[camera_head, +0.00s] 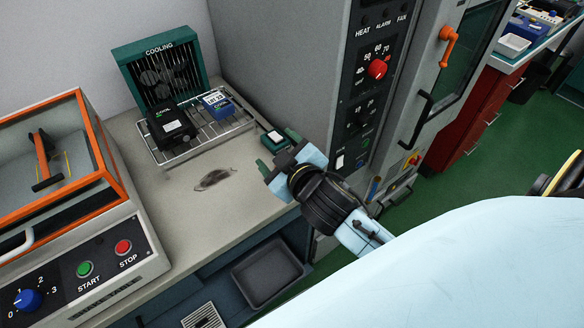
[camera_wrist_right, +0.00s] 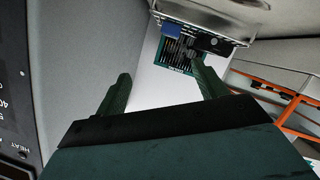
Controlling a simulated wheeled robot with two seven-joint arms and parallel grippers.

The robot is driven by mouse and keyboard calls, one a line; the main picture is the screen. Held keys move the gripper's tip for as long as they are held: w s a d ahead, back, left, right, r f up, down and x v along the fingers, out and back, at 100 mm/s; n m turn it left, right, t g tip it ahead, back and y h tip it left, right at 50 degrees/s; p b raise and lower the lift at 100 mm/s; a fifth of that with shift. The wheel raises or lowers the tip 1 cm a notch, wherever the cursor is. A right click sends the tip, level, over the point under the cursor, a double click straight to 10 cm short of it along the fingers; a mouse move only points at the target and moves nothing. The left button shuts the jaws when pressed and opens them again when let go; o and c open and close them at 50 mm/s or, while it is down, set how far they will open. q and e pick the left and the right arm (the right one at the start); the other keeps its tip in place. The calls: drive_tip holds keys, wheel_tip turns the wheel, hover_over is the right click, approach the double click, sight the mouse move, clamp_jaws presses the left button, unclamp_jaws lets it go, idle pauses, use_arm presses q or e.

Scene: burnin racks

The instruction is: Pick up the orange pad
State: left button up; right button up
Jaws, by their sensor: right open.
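I see no orange pad that I can make out in either view. My right gripper (camera_head: 277,150) is at the bench's right edge, beside the grey cabinet, with its green fingers apart and nothing between them. In the right wrist view the same gripper (camera_wrist_right: 161,75) shows two dark green fingers spread wide, with the bench and rack beyond. My left gripper is not in view.
A wire rack (camera_head: 205,140) holds a black module (camera_head: 171,127) and a blue module (camera_head: 217,104) before the green cooling fan (camera_head: 152,62). An orange-framed machine (camera_head: 85,100) stands left. The cabinet (camera_head: 280,60) with red dial (camera_head: 377,69) stands right. The middle bench is clear except for a dark stain.

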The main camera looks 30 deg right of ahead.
drive_tip(key=w+a+r+n+t+y, duration=0.5)
drive_tip(key=a+r+n+y, duration=0.3)
drive_tip(key=r+n, duration=0.3)
drive_tip(key=s+a+n+g+y, duration=0.2)
drive_tip(key=a+n+g+y, duration=0.95)
drive_tip(key=n, duration=0.55)
drive_tip(key=d+f+n+g+h, duration=0.5)
drive_tip(key=d+f+g+h, duration=0.15)
drive_tip(key=f+h, duration=0.2)
drive_tip(key=w+d+f+m+g+h, duration=0.1)
drive_tip(key=d+h, duration=0.4)
drive_tip(key=d, duration=0.5)
drive_tip(key=w+d+f+g+h, duration=0.1)
drive_tip(key=w+d+h, duration=0.1)
drive_tip(key=d+h, duration=0.5)
drive_tip(key=f, duration=0.2)
drive_tip(key=d+f+y, duration=0.1)
drive_tip(key=f, duration=0.1)
drive_tip(key=d+f+y, duration=0.1)
drive_tip(key=f, duration=0.2)
drive_tip(key=shift+s+d, duration=0.15)
drive_tip(key=shift+s+d+f, duration=0.1)
drive_tip(key=shift+f, duration=1.4)
drive_tip(key=shift+s+d+f, duration=0.1)
drive_tip(key=shift+f, duration=1.4)
drive_tip(key=shift+c, duration=0.3)
